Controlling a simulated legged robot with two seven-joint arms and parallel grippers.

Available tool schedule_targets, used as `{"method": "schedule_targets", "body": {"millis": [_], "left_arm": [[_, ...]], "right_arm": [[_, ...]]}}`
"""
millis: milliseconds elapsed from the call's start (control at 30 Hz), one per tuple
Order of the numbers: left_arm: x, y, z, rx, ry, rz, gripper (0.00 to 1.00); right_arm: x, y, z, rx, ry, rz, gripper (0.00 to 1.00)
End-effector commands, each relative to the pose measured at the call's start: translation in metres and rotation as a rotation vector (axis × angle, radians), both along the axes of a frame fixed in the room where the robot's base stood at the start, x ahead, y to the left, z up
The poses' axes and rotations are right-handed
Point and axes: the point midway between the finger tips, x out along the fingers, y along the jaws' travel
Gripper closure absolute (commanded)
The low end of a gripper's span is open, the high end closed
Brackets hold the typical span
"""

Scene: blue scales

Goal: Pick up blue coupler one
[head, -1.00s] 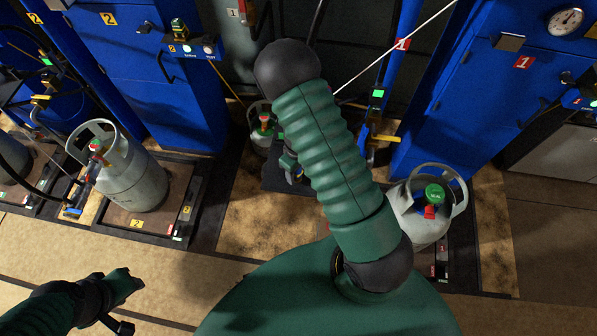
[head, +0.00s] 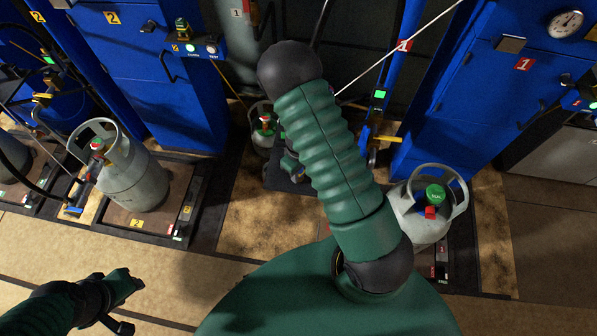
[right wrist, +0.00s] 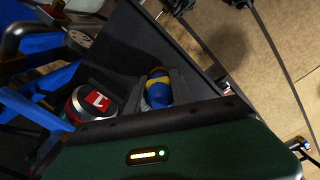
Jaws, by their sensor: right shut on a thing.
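In the right wrist view, a blue rounded part with a yellow band (right wrist: 158,88), seemingly the blue coupler, sits between the dark jaws of my right gripper (right wrist: 165,98). The jaws are shut on it. In the head view my right upper arm covers most of that forearm, and only a bit of the right gripper (head: 290,164) shows at the arm's left edge. My left gripper (head: 126,284) is at the lower left over bare floor, away from the equipment; its jaws are too small to judge.
A grey cylinder with a green cap (head: 435,192) stands at the right, and another grey cylinder (head: 135,180) stands on platform two (head: 137,223). A blue post with a yellow lever (head: 386,138) stands behind my arm. Blue cabinets (head: 150,60) line the back. The floor at left front is clear.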

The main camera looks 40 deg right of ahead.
Motion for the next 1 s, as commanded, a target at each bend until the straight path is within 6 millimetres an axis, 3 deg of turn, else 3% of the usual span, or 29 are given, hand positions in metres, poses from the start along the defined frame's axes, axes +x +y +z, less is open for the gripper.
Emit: {"method": "schedule_targets", "body": {"millis": [167,400,900,1000], "left_arm": [[0.000,0.000,0.001,0.000,0.000,0.000,0.64],[0.000,0.000,0.002,0.000,0.000,0.000,0.64],[0.000,0.000,-0.002,0.000,0.000,0.000,0.64],[0.000,0.000,-0.001,0.000,0.000,0.000,0.64]], "right_arm": [[0.001,0.000,0.007,0.000,-0.001,0.002,1.00],[0.001,0.001,0.039,-0.002,-0.004,0.001,1.00],[-0.020,0.131,0.048,0.000,0.000,0.008,1.00],[-0.022,0.147,0.049,0.000,0.000,0.004,1.00]]}}
